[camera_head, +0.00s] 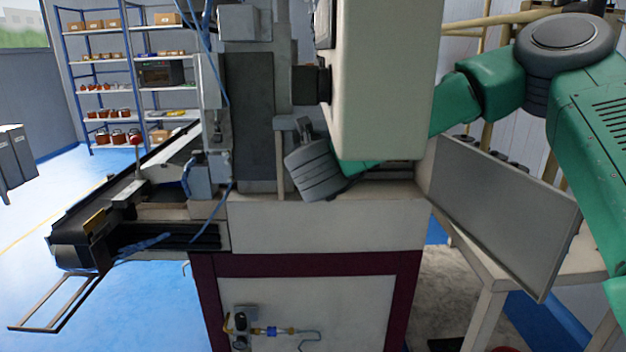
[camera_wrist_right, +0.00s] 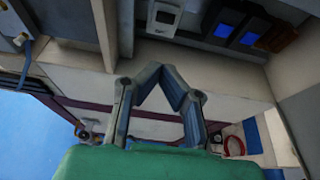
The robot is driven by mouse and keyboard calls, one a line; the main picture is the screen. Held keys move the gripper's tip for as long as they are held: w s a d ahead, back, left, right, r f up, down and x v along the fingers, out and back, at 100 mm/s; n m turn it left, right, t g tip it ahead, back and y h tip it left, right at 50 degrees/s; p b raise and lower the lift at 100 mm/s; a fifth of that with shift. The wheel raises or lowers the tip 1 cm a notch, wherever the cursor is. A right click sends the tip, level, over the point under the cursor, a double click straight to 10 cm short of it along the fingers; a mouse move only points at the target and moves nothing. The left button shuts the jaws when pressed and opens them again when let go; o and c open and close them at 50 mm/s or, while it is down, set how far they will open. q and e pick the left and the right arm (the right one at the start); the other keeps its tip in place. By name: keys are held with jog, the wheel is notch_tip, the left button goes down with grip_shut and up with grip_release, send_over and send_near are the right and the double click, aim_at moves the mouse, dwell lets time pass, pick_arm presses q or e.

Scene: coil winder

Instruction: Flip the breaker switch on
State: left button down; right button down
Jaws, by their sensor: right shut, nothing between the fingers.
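In the wrist view, a small white-framed box with a dark grey face (camera_wrist_right: 163,18) is set on the machine front at the top. It looks like a switch housing, but I cannot tell whether it is the breaker or how its lever stands. My right gripper (camera_wrist_right: 162,70) is shut and empty, its fingertips meeting just below that box in the picture, apparently apart from it. In the head view, my right arm reaches in from the right behind a cream cabinet (camera_head: 380,80), and the gripper itself is hidden. My left gripper is not in view.
The winder's cream base (camera_head: 325,222) fills the middle. A grey tilted panel (camera_head: 505,215) stands at right beside a table. In the wrist view, two blue-faced units (camera_wrist_right: 240,28) are at upper right. A conveyor (camera_head: 80,235) extends left, with open blue floor beyond.

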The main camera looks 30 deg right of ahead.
jog(key=s+a, duration=0.3)
jog(key=s, duration=0.2)
jog(key=shift+s, duration=0.1)
dwell(0.5)
